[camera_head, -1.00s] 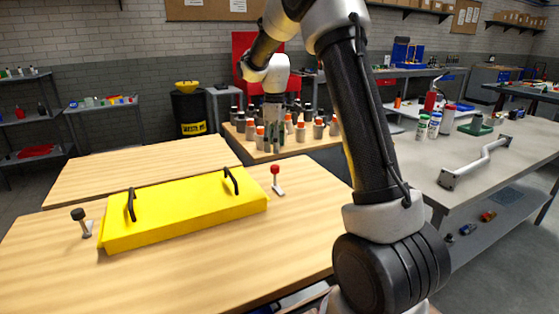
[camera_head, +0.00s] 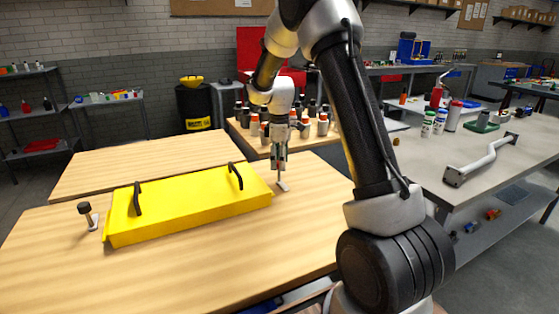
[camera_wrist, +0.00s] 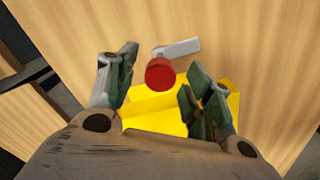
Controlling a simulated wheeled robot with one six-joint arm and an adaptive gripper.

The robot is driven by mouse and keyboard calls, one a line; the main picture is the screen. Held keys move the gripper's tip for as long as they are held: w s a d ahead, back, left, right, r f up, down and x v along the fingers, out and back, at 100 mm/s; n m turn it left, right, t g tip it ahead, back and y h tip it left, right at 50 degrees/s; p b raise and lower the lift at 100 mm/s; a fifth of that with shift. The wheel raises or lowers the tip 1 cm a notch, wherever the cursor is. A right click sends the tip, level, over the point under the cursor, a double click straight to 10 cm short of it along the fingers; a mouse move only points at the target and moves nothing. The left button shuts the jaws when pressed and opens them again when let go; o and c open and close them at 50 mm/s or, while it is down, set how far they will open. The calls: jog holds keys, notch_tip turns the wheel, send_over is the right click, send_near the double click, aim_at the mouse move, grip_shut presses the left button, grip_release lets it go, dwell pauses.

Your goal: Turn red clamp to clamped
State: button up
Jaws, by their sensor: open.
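The red clamp has a round red knob (camera_wrist: 160,74) and a light grey base plate (camera_wrist: 177,48) in the wrist view. In the head view its base (camera_head: 283,186) shows on the wooden table just right of the yellow cover (camera_head: 190,208), and its knob is hidden by my gripper. My gripper (camera_head: 281,168) points down over the clamp. In the wrist view my gripper (camera_wrist: 155,88) is open, with one finger on each side of the red knob and a gap to both. The yellow cover has two black handles.
A black-knobbed clamp (camera_head: 86,212) stands at the left end of the yellow cover. Several bottles (camera_head: 310,125) crowd a wooden surface behind my gripper. The wooden table (camera_head: 235,270) is clear in front. A grey bench (camera_head: 430,160) with a metal bar stands to the right.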

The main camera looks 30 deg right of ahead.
jog(key=c, duration=1)
jog(key=shift+m, duration=0.3)
jog(key=m, duration=1.3)
jog(key=shift+m, duration=2.1)
jog(key=shift+c, duration=0.3)
jog(key=o, duration=1.1)
jog(key=shift+c, duration=0.2)
